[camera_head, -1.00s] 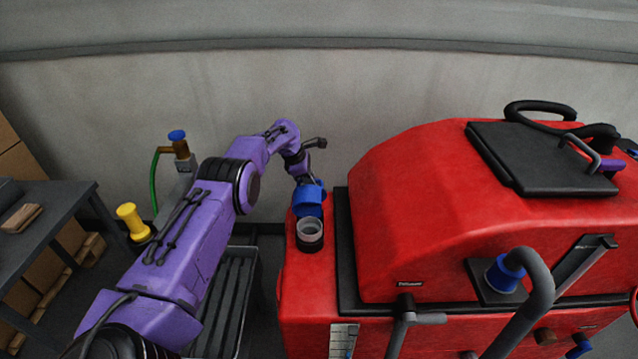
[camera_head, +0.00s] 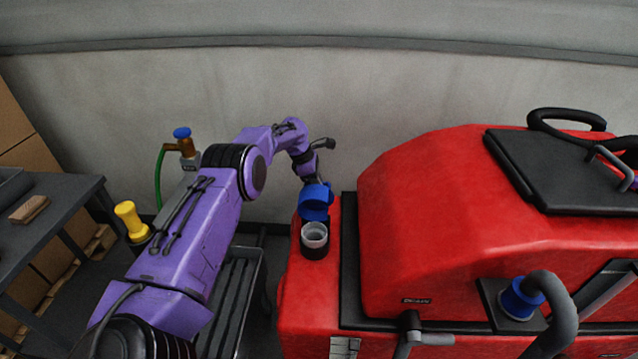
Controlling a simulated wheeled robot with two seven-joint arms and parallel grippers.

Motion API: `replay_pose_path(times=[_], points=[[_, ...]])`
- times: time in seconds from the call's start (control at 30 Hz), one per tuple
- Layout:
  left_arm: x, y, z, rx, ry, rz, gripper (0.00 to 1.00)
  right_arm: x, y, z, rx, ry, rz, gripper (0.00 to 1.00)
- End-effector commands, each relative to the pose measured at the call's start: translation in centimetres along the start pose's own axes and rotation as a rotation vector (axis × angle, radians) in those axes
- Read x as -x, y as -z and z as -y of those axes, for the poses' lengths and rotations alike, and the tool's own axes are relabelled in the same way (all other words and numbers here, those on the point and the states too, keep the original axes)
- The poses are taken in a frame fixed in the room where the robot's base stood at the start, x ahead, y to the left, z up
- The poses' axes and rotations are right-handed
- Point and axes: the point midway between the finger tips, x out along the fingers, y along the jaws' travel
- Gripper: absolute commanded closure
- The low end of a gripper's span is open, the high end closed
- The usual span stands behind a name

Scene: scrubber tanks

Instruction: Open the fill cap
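The blue fill cap (camera_head: 315,202) stands tilted up at the back edge of the fill neck (camera_head: 314,240) on the left end of the red scrubber (camera_head: 450,230). The neck is a dark collar with a pale, uncovered mouth facing up. My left arm reaches in from the left, and my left gripper (camera_head: 316,172) is just behind and above the cap. The fingertips are small and partly hidden by the cap, so I cannot tell whether they touch it or how far apart they are.
A black lid (camera_head: 560,170) with a hose lies on top of the scrubber. A grey hose with a blue fitting (camera_head: 522,298) is at its front. A grey drain grate (camera_head: 238,300), a yellow funnel (camera_head: 130,220) and a dark table (camera_head: 60,215) with a brush (camera_head: 30,208) are at the left.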

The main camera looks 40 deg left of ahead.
Motion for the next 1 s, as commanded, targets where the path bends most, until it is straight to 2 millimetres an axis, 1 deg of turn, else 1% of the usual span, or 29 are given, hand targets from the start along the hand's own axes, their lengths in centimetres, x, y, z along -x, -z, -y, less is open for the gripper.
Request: replay_pose_path(times=[0.03, 0.2, 0.23, 0.27, 0.57, 0.67, 0.9, 1.0], points=[[-0.3, 0.3, 0.2, 0.001, 0.008, -0.005, 1.00, 0.0, 0.0, 0.0, 0.000, 0.000, 0.000, 0.57], [-0.3, 0.3, 0.2, 0.001, 0.008, -0.005, 1.00, 0.0, 0.0, 0.0, 0.000, 0.000, 0.000, 0.57], [-0.3, 0.3, 0.2, 0.001, 0.009, -0.005, 0.79, 0.0, 0.0, 0.0, 0.000, 0.000, 0.000, 0.57], [-0.3, 0.3, 0.2, 0.001, 0.008, -0.005, 0.76, 0.0, 0.0, 0.0, 0.000, 0.000, 0.000, 0.57], [0.1, 0.1, 0.1, 0.000, 0.003, -0.002, 0.76, -0.1, 0.0, 0.0, 0.000, 0.000, 0.000, 0.57], [1.5, 0.1, 0.0, 0.000, 0.000, 0.000, 0.76, -0.4, -0.2, 0.0, 0.000, 0.000, 0.000, 0.57], [7.1, 0.2, 0.0, 0.000, 0.002, -0.001, 0.76, -1.4, -0.6, 0.1, 0.000, 0.000, 0.000, 0.57], [9.0, 0.3, 0.0, 0.001, 0.003, -0.001, 0.76, -1.5, -0.6, 0.1, 0.000, 0.000, 0.000, 0.57]])
